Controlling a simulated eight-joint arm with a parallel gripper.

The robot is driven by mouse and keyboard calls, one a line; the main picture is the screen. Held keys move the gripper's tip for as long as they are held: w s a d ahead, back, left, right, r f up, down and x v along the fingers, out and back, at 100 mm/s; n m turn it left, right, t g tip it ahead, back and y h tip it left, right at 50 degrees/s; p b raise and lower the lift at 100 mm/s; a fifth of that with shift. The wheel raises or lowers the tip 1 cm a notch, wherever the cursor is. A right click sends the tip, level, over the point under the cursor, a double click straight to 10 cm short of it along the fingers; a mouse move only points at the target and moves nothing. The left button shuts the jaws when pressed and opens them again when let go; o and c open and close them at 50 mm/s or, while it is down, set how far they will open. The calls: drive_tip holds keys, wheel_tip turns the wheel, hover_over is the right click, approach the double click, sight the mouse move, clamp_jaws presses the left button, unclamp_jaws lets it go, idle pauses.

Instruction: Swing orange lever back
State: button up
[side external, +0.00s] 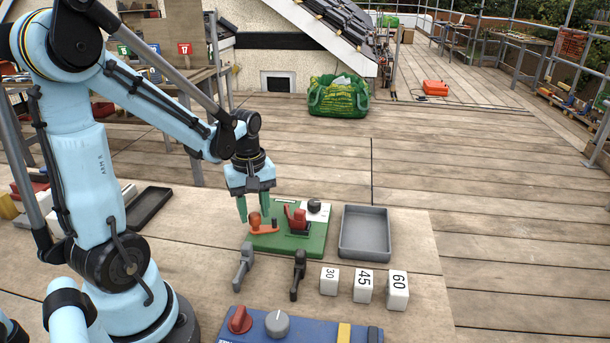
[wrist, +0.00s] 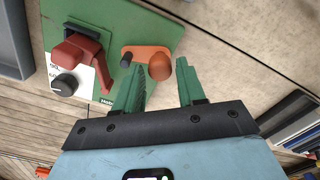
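The orange lever (side external: 262,224) is on the left part of a green board (side external: 305,248) that lies on the work surface. In the wrist view the orange lever (wrist: 147,56) has a round orange knob (wrist: 159,67) at one end and a dark pin at the other. My gripper (side external: 254,207) points down over the lever, with its green fingers apart. I cannot tell the exact height of the fingertips above the lever.
A red clamp-like part (side external: 297,219) and a dark knob (side external: 315,206) sit on the same board. A grey tray (side external: 365,233) is to its right. Grey (side external: 243,266) and black (side external: 298,274) handles and numbered white blocks (side external: 363,286) stand in front. A blue panel (side external: 300,330) lies nearest.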

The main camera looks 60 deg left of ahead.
drive_tip(key=shift+f, duration=0.5)
drive_tip(key=shift+c, duration=0.5)
clamp_jaws()
drive_tip(key=shift+s+d+n, duration=0.35)
drive_tip(key=shift+d+n, duration=0.35)
drive_tip(key=shift+n, duration=0.5)
drive_tip(key=shift+o, duration=0.5)
unclamp_jaws()
drive_tip(key=shift+r, duration=0.1)
